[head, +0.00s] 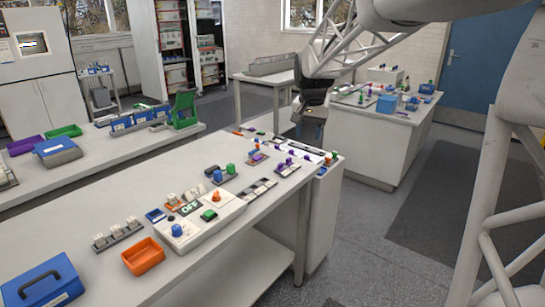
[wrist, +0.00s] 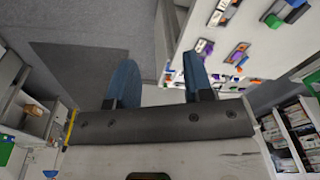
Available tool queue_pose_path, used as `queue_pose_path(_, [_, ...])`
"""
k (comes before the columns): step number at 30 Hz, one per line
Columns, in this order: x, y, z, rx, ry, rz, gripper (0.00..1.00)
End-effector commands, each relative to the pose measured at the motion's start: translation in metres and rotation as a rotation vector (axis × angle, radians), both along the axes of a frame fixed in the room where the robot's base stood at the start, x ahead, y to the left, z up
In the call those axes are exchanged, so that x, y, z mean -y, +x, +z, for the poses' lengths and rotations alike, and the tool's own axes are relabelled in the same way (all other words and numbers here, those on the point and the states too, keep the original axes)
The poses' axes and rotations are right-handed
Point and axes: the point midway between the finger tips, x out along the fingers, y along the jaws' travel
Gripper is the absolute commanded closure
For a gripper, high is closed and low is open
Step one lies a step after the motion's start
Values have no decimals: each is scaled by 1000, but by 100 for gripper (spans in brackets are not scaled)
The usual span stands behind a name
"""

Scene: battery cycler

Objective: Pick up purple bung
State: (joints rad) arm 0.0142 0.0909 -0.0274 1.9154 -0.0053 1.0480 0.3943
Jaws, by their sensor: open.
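My gripper (head: 310,122) hangs in the air above and beyond that end of the bench. In the wrist view its two blue fingers (wrist: 160,78) are spread apart with nothing between them. Purple pieces (wrist: 205,46) show to the right of the fingers on the white bench top.
The white bench (head: 85,222) also carries an orange tray (head: 143,257), a blue box (head: 42,285) and a control box (head: 200,226) with coloured knobs. A second table (head: 400,116) with blue boxes stands at the back right. Grey floor (head: 365,240) lies clear right of the bench.

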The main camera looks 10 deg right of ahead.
Motion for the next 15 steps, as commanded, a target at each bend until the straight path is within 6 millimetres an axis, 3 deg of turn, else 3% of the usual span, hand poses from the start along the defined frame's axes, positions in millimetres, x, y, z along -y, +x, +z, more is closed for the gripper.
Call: queue_pose_path(15, [3, 118, -34, -33, 12, -106, 53])
